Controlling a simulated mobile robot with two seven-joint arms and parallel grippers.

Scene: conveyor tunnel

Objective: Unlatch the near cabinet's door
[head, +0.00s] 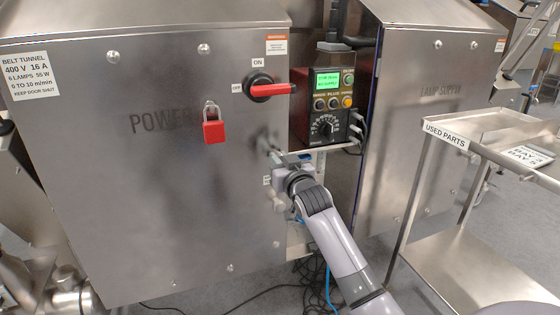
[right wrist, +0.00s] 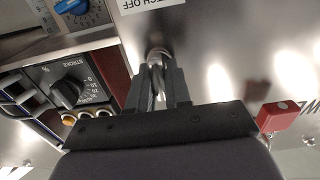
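The near cabinet (head: 110,210), a steel box marked POWER, has its door shut flush. A small metal latch (head: 268,142) sits at the door's right edge, partly hidden by my right gripper (head: 276,158). In the right wrist view the latch (right wrist: 157,56) shows as a round metal piece between the fingertips. The two fingers (right wrist: 158,82) are close together around it and appear closed on it. A red rotary switch handle (head: 272,90) above points right, with ON printed over it. A red padlock (head: 213,130) hangs on the door front. My left gripper is out of view.
A control box (head: 325,105) with a lit green screen and knobs stands right of the cabinet; its dial (right wrist: 68,88) is close beside my right gripper. The LAMP SUPPLY cabinet (head: 425,150) and a steel trolley (head: 470,240) stand farther right. Cables (head: 300,280) lie on the floor.

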